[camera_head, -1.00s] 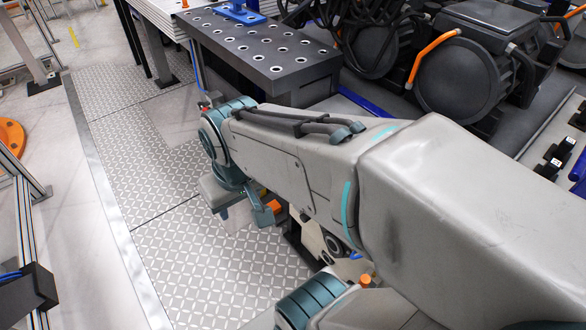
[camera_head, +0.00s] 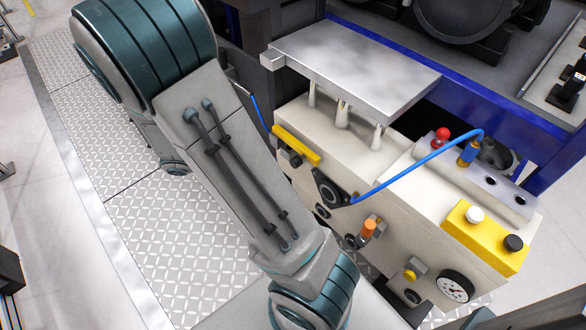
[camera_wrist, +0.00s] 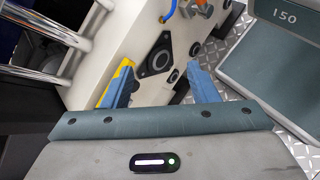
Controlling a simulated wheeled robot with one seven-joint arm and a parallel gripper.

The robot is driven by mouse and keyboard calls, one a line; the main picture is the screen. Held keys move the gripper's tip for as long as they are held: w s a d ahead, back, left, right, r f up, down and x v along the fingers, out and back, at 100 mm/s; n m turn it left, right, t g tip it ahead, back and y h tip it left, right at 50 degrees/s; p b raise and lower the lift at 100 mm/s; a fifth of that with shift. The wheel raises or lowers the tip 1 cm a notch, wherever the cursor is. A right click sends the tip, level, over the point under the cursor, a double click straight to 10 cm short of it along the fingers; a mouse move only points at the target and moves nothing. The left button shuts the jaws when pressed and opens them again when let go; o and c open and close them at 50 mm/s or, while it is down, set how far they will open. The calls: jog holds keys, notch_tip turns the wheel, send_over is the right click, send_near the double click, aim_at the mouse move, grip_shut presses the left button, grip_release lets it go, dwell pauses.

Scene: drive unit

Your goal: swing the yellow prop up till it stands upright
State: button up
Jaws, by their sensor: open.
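The yellow prop (camera_head: 297,145) is a short flat bar lying along the top edge of the cream drive unit (camera_head: 430,222), below a raised grey metal plate (camera_head: 350,65). Its near end sits by a black flange. In the wrist view the prop (camera_wrist: 117,82) shows beside and partly behind my left blue finger; I cannot tell whether they touch. My gripper (camera_wrist: 160,70) is open, its two blue fingers spread apart towards the unit's face, with the black flange beyond the gap. In the head view my arm hides the gripper.
A blue hose (camera_head: 420,160) arches over the unit's front. An orange-capped fitting (camera_head: 368,229), a gauge (camera_head: 455,286) and a yellow button box (camera_head: 484,237) stick out from the unit. Pale posts hold up the plate. Patterned floor (camera_head: 130,225) lies clear at left.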

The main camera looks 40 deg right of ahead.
aim_at(293, 164)
jog(key=w+d+f+n+t+h+b, duration=0.1)
jog(key=w+f+n+t+h+b, duration=0.3)
jog(key=f, duration=0.4)
jog(key=w+d+f+n+t+h+b, duration=0.1)
jog(key=w+d+f+n+h+b, duration=0.25)
jog(key=f, duration=0.55)
jog(key=shift+n+h, duration=0.35)
jog(key=shift+n, duration=0.5)
jog(key=d+b, duration=0.1)
jog(key=d, duration=0.3)
jog(key=d+b, duration=0.2)
jog(key=d, duration=0.2)
jog(key=d+b, duration=0.2)
jog(key=d, duration=0.2)
jog(key=shift+w+r, duration=0.15)
jog(key=shift+w, duration=0.25)
